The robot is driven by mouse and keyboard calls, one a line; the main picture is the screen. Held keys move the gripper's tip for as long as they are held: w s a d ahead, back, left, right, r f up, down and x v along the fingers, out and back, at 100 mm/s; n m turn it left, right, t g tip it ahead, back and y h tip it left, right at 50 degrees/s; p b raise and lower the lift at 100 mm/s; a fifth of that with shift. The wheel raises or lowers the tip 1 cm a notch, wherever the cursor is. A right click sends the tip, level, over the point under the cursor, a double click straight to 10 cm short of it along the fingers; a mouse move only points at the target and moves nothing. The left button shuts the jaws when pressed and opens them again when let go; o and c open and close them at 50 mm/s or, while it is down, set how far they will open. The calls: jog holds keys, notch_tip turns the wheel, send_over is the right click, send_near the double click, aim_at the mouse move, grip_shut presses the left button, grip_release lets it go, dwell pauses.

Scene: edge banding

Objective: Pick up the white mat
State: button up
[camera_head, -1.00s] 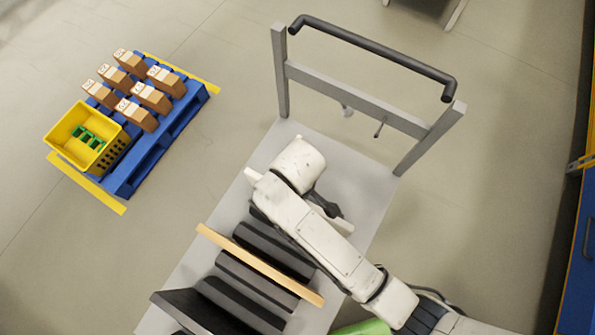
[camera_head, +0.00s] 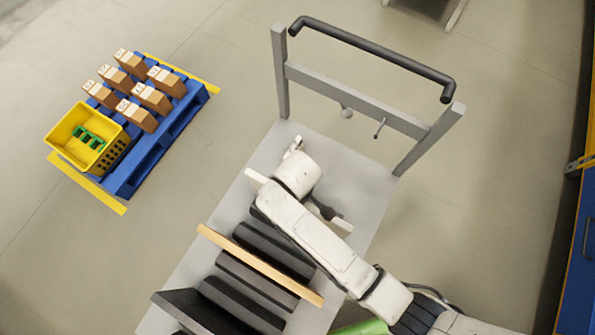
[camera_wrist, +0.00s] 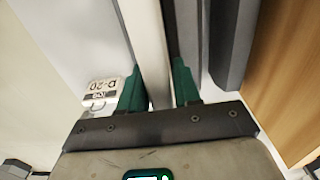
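The white mat (camera_wrist: 148,45) shows in the wrist view as a pale, narrow strip running up between my fingers. In the head view one end of the mat (camera_head: 257,177) pokes out left of my arm and the other end shows to its right; my arm hides the middle. My gripper (camera_wrist: 160,88) has its green fingers on either side of the strip, the left one close to it. A narrow dark gap shows by the right finger, so it looks open around the mat. The fingers are hidden in the head view.
Several dark rolls or slabs (camera_head: 262,268) and a wooden board (camera_head: 260,264) lie close beside the mat on the grey cart (camera_head: 360,185). The cart's handle frame (camera_head: 375,55) stands behind. A blue pallet (camera_head: 160,150) with cartons and a yellow crate (camera_head: 75,150) stands left on the floor.

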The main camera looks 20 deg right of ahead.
grip_shut()
